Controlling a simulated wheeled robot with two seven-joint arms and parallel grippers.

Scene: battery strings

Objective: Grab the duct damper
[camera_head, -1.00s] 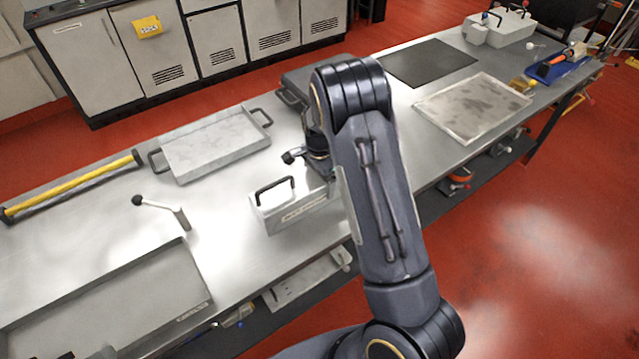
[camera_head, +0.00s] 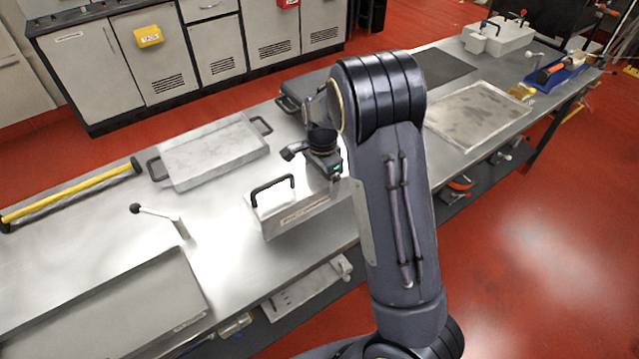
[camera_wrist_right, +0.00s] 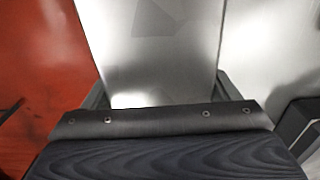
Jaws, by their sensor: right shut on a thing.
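The duct damper (camera_head: 300,215) appears to be the grey metal box with a black handle on top and a pale label on its front side; the label is too small to read. It stands on the steel bench, its right end partly hidden by my right arm. My right gripper (camera_head: 322,172) is at its right end, with the fingertips hidden in the head view. In the right wrist view, the gripper's two fingers (camera_wrist_right: 160,92) sit on either side of a smooth grey metal body (camera_wrist_right: 155,50), shut on it. My left gripper is not in view.
A shallow grey tray with handles (camera_head: 212,152) lies behind, near a yellow bar (camera_head: 70,195). A white lever with a black knob (camera_head: 160,220) stands to the left, by a large tray (camera_head: 110,310). A flat framed panel (camera_head: 480,115) lies to the right.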

